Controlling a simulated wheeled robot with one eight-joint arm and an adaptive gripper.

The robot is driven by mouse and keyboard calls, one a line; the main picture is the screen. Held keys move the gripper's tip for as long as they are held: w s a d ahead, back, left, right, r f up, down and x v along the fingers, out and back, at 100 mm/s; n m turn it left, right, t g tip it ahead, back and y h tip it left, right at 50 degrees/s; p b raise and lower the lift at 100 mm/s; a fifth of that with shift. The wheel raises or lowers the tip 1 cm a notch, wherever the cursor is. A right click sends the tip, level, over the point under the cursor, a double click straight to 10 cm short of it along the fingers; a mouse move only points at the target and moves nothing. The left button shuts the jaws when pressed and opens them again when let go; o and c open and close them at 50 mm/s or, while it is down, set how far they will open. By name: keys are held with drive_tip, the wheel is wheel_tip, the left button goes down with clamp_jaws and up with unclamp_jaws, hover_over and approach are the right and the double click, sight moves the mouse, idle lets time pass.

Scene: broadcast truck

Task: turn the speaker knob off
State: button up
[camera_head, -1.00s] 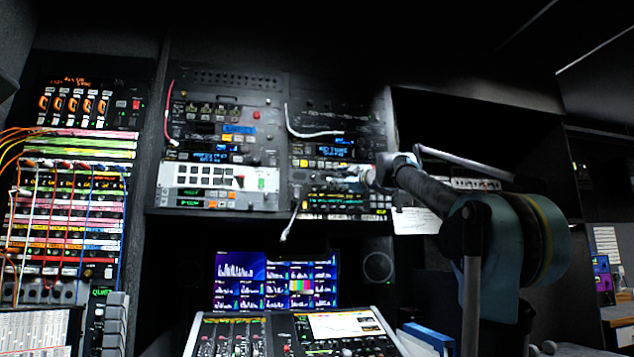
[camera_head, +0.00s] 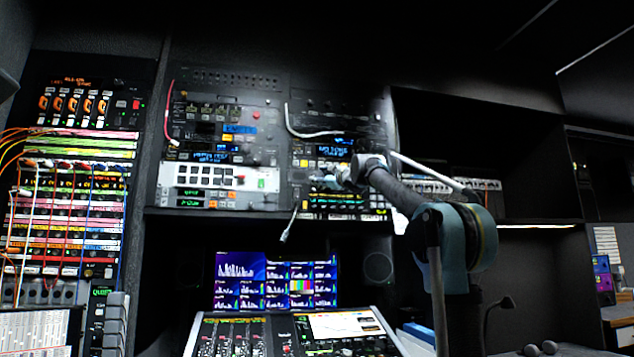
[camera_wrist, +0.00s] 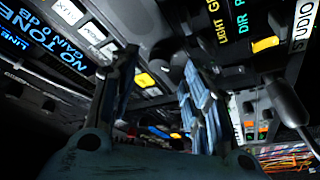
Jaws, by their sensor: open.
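My gripper (camera_head: 328,178) is in front of the lower part of the right rack column in the head view. In the wrist view my gripper (camera_wrist: 165,88) is open, with its two blue-grey fingers spread and nothing held between them. Dark round knobs (camera_wrist: 180,68) on the panel show between and behind the fingers, close to the right finger. I cannot tell for sure which one is the speaker knob, or whether a finger touches it. No speaker label is readable. In the head view the arm and gripper cover part of this panel.
A white cable (camera_head: 310,133) loops above my gripper, and a hanging cable end (camera_head: 287,235) is below left. A grey cylindrical part (camera_wrist: 286,100) is at right in the wrist view. Monitors (camera_head: 276,280) and a mixing console (camera_head: 290,335) stand below. Dark shelf space is right.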

drive_tip(key=shift+x, duration=1.6)
clamp_jaws()
